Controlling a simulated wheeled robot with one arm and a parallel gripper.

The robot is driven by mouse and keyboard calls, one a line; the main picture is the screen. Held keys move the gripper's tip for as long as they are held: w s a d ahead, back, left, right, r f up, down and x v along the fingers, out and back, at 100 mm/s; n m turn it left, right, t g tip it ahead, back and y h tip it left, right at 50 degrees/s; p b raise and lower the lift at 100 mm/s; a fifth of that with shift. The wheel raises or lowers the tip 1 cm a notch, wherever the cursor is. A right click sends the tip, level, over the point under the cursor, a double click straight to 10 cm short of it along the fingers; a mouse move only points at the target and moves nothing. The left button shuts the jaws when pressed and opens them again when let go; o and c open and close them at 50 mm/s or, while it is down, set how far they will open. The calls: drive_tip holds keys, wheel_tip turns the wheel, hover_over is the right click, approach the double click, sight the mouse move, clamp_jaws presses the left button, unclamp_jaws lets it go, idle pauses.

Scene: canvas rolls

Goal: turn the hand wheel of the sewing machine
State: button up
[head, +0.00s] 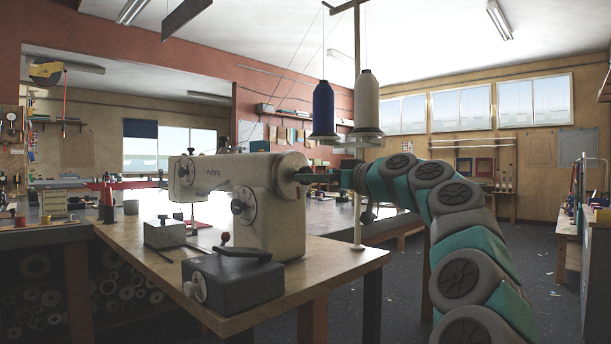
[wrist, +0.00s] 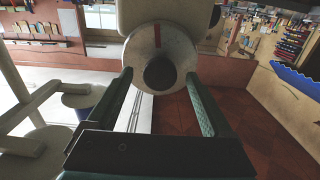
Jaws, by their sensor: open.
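The cream sewing machine (head: 240,185) stands on a wooden table. Its hand wheel (head: 292,176) is at the machine's right end in the head view, partly hidden by my gripper (head: 314,178). In the wrist view the hand wheel (wrist: 143,62) is a pale disc with a dark round hub and a red mark at the top. My gripper (wrist: 160,90) is open, its two fingers on either side of the wheel's lower part. I cannot tell whether the fingers touch the wheel. Nothing is held between them.
A thread stand with a blue cone (head: 323,108) and a white cone (head: 366,103) rises close behind my gripper. A dark box with a knob (head: 232,282) sits at the table's front. The floor (head: 400,290) to the right of the table is open.

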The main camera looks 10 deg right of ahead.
drive_tip(key=shift+p+x, duration=0.35)
drive_tip(key=shift+x, duration=1.35)
drive_tip(key=shift+c, duration=0.2)
drive_tip(key=c, duration=1.3)
drive_tip(key=shift+s+d+r+m+p, duration=0.1)
drive_tip(key=shift+r+m+p, duration=0.1)
drive_tip(key=shift+m+p, duration=0.35)
drive_tip(key=m, duration=0.3)
drive_tip(key=shift+f+p, duration=0.1)
drive_tip(key=shift+p, duration=0.3)
drive_tip(key=o, duration=1.3)
drive_tip(key=shift+o, duration=0.2)
drive_tip(key=shift+s+f, duration=0.1)
